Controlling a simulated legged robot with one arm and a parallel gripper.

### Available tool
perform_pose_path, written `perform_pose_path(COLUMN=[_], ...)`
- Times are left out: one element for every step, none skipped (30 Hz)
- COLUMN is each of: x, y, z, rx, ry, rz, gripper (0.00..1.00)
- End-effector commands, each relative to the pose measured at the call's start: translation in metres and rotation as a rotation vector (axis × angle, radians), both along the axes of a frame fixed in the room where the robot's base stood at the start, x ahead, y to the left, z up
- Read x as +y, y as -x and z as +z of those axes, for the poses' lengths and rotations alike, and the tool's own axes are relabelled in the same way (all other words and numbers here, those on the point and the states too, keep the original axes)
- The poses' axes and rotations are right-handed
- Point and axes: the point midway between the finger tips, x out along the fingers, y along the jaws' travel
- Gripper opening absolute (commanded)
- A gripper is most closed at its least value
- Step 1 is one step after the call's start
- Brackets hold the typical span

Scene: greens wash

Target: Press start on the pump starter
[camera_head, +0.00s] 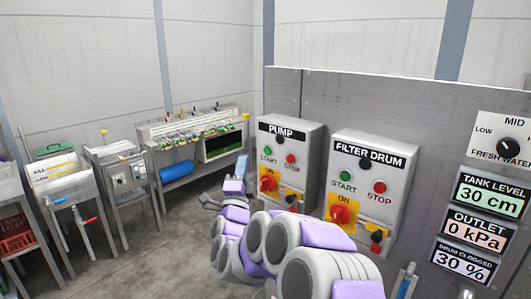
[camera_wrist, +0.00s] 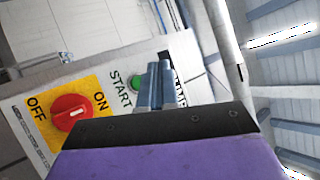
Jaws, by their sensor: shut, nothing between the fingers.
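The grey pump starter box (camera_head: 287,185) hangs on the left of the panel, labelled PUMP. It has a green START button (camera_head: 267,150), a red STOP button (camera_head: 291,158) and a red rotary switch (camera_head: 268,184) on a yellow plate. My gripper (camera_head: 242,160) is shut and empty, just left of the box in the head view. In the wrist view its fingertips (camera_wrist: 160,66) are together, and the green START button (camera_wrist: 137,83) shows right beside them, partly covered. I cannot tell whether they touch it. The red switch (camera_wrist: 72,112) lies left, between OFF and ON.
A FILTER DRUM starter box (camera_head: 374,185) with similar buttons hangs to the right. Further right are the readouts, such as tank level (camera_head: 492,195), and a FRESH WATER knob (camera_head: 508,147). Sinks and a wash bench (camera_head: 190,170) stand at the back left, with open floor before them.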

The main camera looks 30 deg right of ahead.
Motion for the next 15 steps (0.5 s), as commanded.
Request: perform_pose_path(x=[-0.008,-0.012,-0.017,-0.021,-0.024,-0.029,-0.032,-0.036,-0.04,-0.042,-0.045,-0.048,-0.05,-0.052,-0.054], y=[-0.002,-0.004,-0.005,-0.007,-0.008,-0.01,-0.011,-0.012,-0.014,-0.015,-0.016,-0.017,-0.018,-0.019,-0.019], z=[0.0,0.0,0.0,0.0,-0.001,-0.001,-0.001,-0.002,-0.003,-0.003,-0.003,-0.002,-0.002,-0.002,-0.001], rx=[0.0,0.0,0.0,0.001,0.002,0.002,0.002,0.003,0.001,0.001,0.0,-0.001,-0.001,-0.002,-0.001], ry=[0.002,0.002,0.002,0.002,0.003,0.002,0.002,0.001,0.0,0.0,0.0,0.001,0.001,0.001,0.001], rz=[-0.003,-0.003,-0.003,-0.004,-0.004,-0.003,-0.003,-0.003,-0.002,-0.001,-0.001,-0.001,-0.002,-0.002,-0.002], gripper=[0.0,0.0,0.0,0.0,0.0,0.0,0.0,0.0,0.0,0.0,0.0,0.0,0.0,0.0,0.0])
